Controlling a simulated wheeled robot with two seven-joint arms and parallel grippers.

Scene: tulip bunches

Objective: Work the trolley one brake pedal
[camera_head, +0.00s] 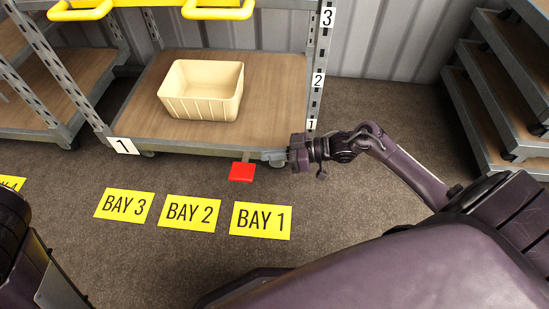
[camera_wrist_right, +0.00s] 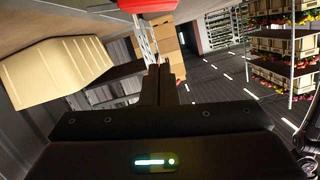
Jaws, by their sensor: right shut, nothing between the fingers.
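Trolley one (camera_head: 123,146), marked with a white 1 plate, stands ahead of me. Its red brake pedal (camera_head: 241,172) sticks out low at the front, near the right corner. In the right wrist view the red pedal (camera_wrist_right: 147,4) is cut by the top edge, beyond the fingertips. My right gripper (camera_head: 292,156) is shut and empty, beside the trolley's front right corner, to the right of the pedal and apart from it. Its closed fingers (camera_wrist_right: 158,82) show in the right wrist view. My left gripper is out of view.
A cream crate (camera_head: 201,91) stands on the trolley's lowest shelf, below yellow handles (camera_head: 218,13). Yellow floor labels BAY 1 (camera_head: 261,220), BAY 2 (camera_head: 189,212) and BAY 3 (camera_head: 124,205) lie in front. Other shelving stands left and right. The carpet right of the trolley is clear.

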